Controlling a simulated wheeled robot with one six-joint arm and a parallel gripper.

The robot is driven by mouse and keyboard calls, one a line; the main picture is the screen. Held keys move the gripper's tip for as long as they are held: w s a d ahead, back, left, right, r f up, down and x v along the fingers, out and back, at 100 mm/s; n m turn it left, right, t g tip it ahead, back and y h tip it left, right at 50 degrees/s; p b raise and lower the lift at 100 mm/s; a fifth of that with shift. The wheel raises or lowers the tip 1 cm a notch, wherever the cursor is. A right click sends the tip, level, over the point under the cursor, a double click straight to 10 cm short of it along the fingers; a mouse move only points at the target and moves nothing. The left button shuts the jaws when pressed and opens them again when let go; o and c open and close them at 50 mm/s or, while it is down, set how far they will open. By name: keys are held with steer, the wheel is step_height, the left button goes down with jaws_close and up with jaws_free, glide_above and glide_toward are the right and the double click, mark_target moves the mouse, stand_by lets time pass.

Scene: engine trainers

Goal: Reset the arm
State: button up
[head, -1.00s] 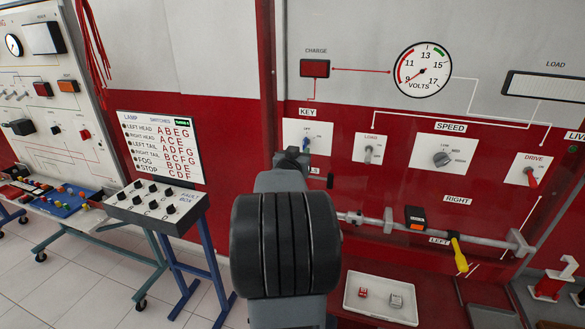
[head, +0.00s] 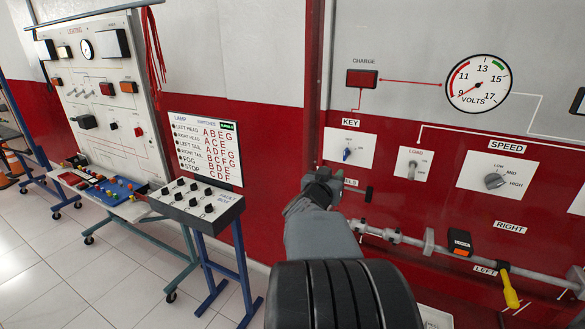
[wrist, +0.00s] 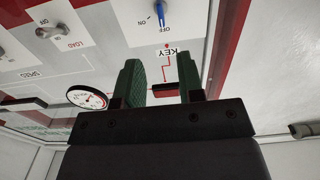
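My gripper (head: 324,186) is in front of the red panel wall, just below and left of the blue key switch (head: 347,154) in the head view. In the wrist view my gripper (wrist: 160,78) has its two green-padded fingers apart, with nothing between them. The key switch (wrist: 160,14) shows past the fingertips at the top of the wrist view, clear of them. Its position is hard to read. My arm reaches up from the bottom of the head view and hides the lower part of the panel.
The panel also has a load switch (head: 412,169), a speed knob (head: 494,181) and a voltmeter (head: 478,83). A grey rail (head: 400,238) with a yellow handle (head: 510,290) runs low along it.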

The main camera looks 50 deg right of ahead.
steer(key=w+a+f+n+t+y, duration=0.1)
steer(key=w+a+f+n+y, duration=0.2)
steer(key=a+f+y, duration=0.5)
steer(key=w+a+f+n+t+y, duration=0.25)
steer(key=a+f+y, duration=0.2)
steer(key=a, duration=0.45)
steer(key=s+a+n+g+y, duration=0.2)
steer(key=s+a+n, duration=0.1)
steer(key=a, duration=0.7)
steer(key=s+a+n+g+y, duration=0.2)
steer(key=a+n, duration=0.4)
steer(key=a, duration=0.4)
steer(key=shift+s+a+f+g+y, duration=0.15)
steer(key=shift+s+f+g+y, duration=0.2)
steer(key=shift+s, duration=0.6)
steer(key=shift+r, duration=0.1)
